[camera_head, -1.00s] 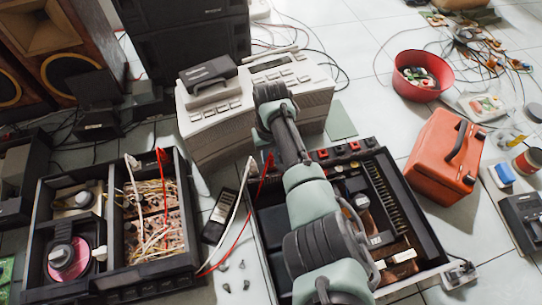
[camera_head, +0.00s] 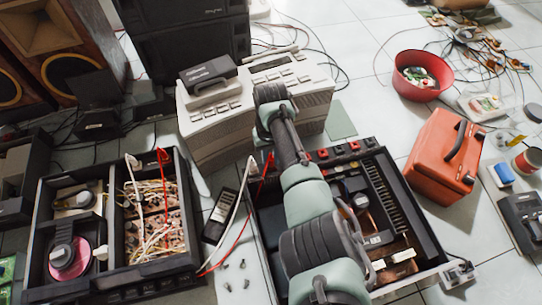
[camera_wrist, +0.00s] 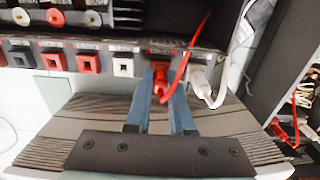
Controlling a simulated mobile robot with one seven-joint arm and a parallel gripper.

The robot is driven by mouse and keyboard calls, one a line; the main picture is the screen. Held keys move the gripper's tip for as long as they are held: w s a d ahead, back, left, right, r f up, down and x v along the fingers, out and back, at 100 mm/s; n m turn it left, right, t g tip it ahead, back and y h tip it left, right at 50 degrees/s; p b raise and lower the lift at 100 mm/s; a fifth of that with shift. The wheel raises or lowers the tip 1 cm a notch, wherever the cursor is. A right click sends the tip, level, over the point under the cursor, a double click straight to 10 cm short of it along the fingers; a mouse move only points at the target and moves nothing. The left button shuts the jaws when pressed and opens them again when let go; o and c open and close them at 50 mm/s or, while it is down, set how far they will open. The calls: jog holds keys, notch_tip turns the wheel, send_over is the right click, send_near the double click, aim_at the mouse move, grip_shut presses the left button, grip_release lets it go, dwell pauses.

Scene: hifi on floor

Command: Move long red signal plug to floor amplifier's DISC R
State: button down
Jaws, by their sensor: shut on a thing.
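In the wrist view, the two blue-grey fingers of my gripper (camera_wrist: 162,92) are closed around a red plug (camera_wrist: 159,76) with a red cable (camera_wrist: 182,62) rising from it. The plug is at a socket row on the floor amplifier's panel (camera_wrist: 115,45); I cannot tell how deep it sits. A white plug (camera_wrist: 201,82) with a white cable is just to its right. The socket labels are too small to read. In the head view the open amplifier (camera_head: 432,215) lies under my arm, which hides the gripper; the red cable (camera_head: 262,178) runs down its left side.
Red, black and white sockets (camera_wrist: 88,63) continue to the left along the panel. In the head view, an open black chassis (camera_head: 188,215) full of wiring is at left, a beige machine (camera_head: 215,125) behind, and an orange case (camera_head: 440,170) at right.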

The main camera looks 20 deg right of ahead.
dwell(0.4)
jog(key=c, duration=0.7)
grip_release()
notch_tip(320, 180, up, 18)
jog(key=p, duration=1.5)
jog(key=shift+p, duration=0.4)
jog(key=shift+f, duration=0.1)
